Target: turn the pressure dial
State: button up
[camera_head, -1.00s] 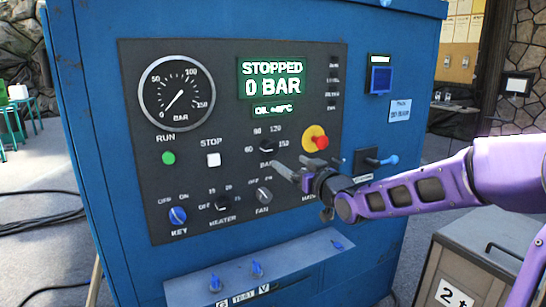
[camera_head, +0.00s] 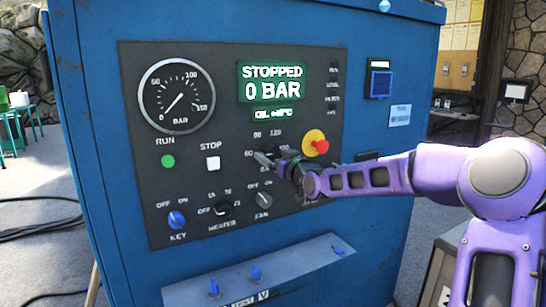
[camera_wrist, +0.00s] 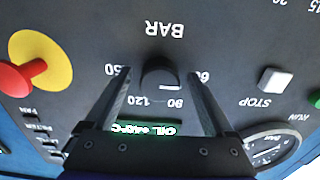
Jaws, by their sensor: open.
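The pressure dial (camera_wrist: 160,74) is a dark round knob on the black panel, with BAR and the numbers 60, 90, 120 and 150 around it. The wrist view shows it upside down, its white mark toward the 90. My gripper (camera_wrist: 157,78) is open, with one finger on each side of the knob and a gap on both sides. I cannot tell whether the fingertips reach past its front face. In the head view my gripper (camera_head: 272,160) covers most of the dial. The gauge (camera_head: 177,96) and the lit display (camera_head: 272,84) read 0 BAR and STOPPED.
A red mushroom button on a yellow disc (camera_head: 315,143) sits close to the right of my gripper. A white STOP button (camera_head: 213,163) and a green RUN button (camera_head: 168,161) lie left. Key (camera_head: 177,219), heater (camera_head: 222,209) and fan (camera_head: 264,200) knobs are below.

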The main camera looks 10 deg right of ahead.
jog(key=c, duration=1.4)
jog(key=shift+m, duration=0.3)
jog(key=m+p, duration=0.2)
jog(key=m, duration=0.3)
jog(key=shift+a+r+m, duration=0.1)
jog(key=shift+m, duration=0.2)
jog(key=m, duration=0.5)
jog(key=shift+s+p, duration=0.1)
jog(key=shift+p, duration=0.3)
jog(key=shift+m, duration=0.4)
jog(key=o, duration=1.4)
